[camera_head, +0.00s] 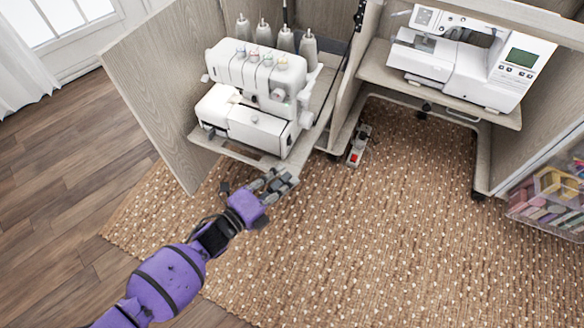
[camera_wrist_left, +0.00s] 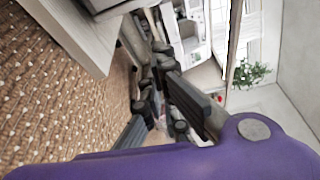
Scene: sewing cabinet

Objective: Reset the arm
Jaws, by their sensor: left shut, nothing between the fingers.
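My left arm, purple with black bands, reaches in from the lower left of the head view. Its gripper (camera_head: 284,180) is shut and empty, in front of and below the front edge of the shelf that carries the serger. The left wrist view shows the dark gripper fingers (camera_wrist_left: 172,105) close up, with nothing between them. A white serger (camera_head: 255,85) with several thread cones stands on that shelf. My right gripper shows in neither view.
A white sewing machine (camera_head: 470,55) stands on the cabinet's shelf at the upper right. A power strip (camera_head: 359,146) lies by the cabinet's foot. A clear drawer unit (camera_head: 550,195) is at the right edge. The brown dotted rug (camera_head: 380,250) is clear in front.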

